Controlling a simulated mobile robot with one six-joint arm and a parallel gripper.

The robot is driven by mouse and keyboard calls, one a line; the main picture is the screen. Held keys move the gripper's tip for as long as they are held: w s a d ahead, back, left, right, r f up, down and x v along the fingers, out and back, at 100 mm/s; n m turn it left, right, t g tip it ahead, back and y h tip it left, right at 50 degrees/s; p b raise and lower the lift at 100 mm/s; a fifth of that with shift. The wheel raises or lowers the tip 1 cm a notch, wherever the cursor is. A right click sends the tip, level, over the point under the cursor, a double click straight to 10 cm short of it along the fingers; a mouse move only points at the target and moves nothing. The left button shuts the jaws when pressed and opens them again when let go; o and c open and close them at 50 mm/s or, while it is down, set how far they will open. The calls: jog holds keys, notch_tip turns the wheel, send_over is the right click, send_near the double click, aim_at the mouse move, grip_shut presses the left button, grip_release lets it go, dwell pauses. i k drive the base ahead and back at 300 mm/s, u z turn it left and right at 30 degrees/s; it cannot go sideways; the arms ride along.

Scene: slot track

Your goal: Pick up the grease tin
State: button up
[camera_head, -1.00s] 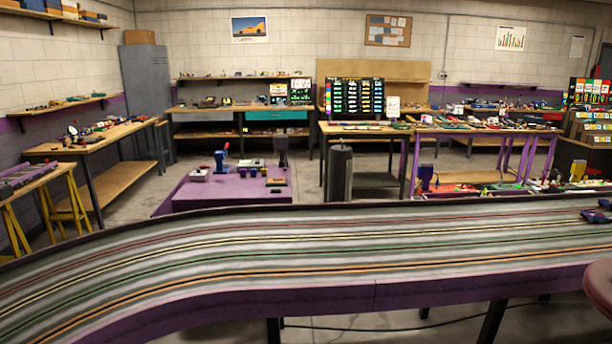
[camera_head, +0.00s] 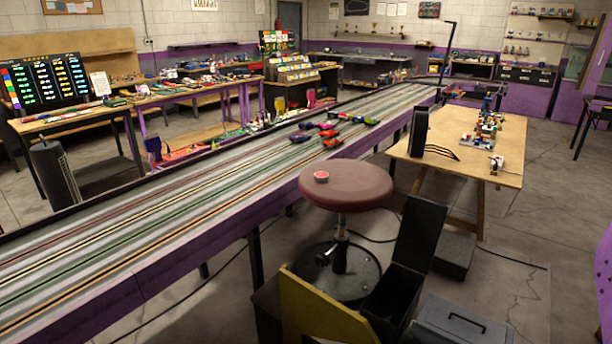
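A small round tin with a red top (camera_head: 321,176) lies on the left part of the seat of a round dark-red stool (camera_head: 355,192). It looks like the grease tin, but any label is too small to read. It stands clear of other things on the seat. My gripper is not in view.
The slot track (camera_head: 150,240) runs along the left of the stool, with several toy cars on it. A wooden table (camera_head: 512,155) stands behind right. An open black box (camera_head: 415,240), a yellow panel (camera_head: 315,310) and a grey case (camera_head: 460,325) crowd the front. Floor at right is clear.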

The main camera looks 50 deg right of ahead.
aim_at(321, 177)
jog(key=z, duration=4.7)
jog(key=i, duration=0.1)
jog(key=u, duration=3.1)
